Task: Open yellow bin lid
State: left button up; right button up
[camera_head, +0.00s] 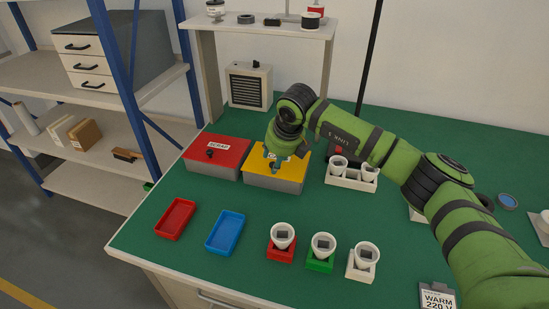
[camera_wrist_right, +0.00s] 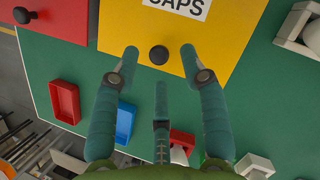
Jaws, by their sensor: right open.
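The yellow bin lid (camera_head: 286,176) lies flat and closed on its grey bin (camera_head: 270,184), on the green bench. In the right wrist view the yellow lid (camera_wrist_right: 220,30) has a black round knob (camera_wrist_right: 159,55) and a white label reading "CAPS" (camera_wrist_right: 178,6). My right gripper (camera_head: 274,165) is above the yellow lid. In the right wrist view its teal fingers (camera_wrist_right: 160,65) are spread, with the knob between and beyond their tips; whether they touch the lid I cannot tell. The knob is hidden behind the gripper in the head view. My left gripper is not in view.
A red-lidded bin (camera_head: 225,153) stands just left of the yellow one. A heater-like box (camera_head: 248,86) stands behind.

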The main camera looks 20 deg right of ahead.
jog(key=shift+x, duration=0.8)
grip_shut()
jog(key=shift+r, duration=0.15)
